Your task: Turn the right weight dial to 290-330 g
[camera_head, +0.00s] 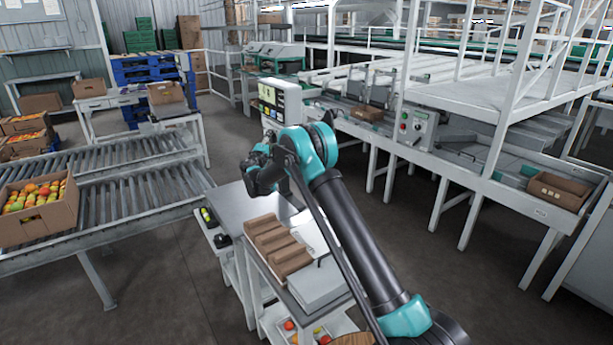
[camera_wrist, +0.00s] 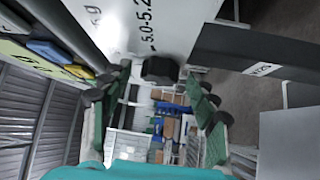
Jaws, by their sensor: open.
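The white control console (camera_head: 281,97) with a lit screen stands beyond my arm in the head view. Its white face (camera_wrist: 175,20) fills the top of the wrist view, with printing that includes "5.0-5.2". A black knob-like block (camera_wrist: 160,69) sits at the edge of that face, and I cannot tell whether it is the right weight dial. My gripper (camera_wrist: 160,98) is open, its green-padded fingers on either side of the block in the picture; no contact shows. In the head view my gripper (camera_head: 258,172) is small and dark, and no dial shows there.
Blue and yellow buttons (camera_wrist: 55,55) and a dark bar (camera_wrist: 265,55) border the wrist view. Below my arm is a bench (camera_head: 240,205) with brown cartons (camera_head: 277,247). A roller conveyor (camera_head: 125,190) lies left; the grey sorting line (camera_head: 450,170) stands right.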

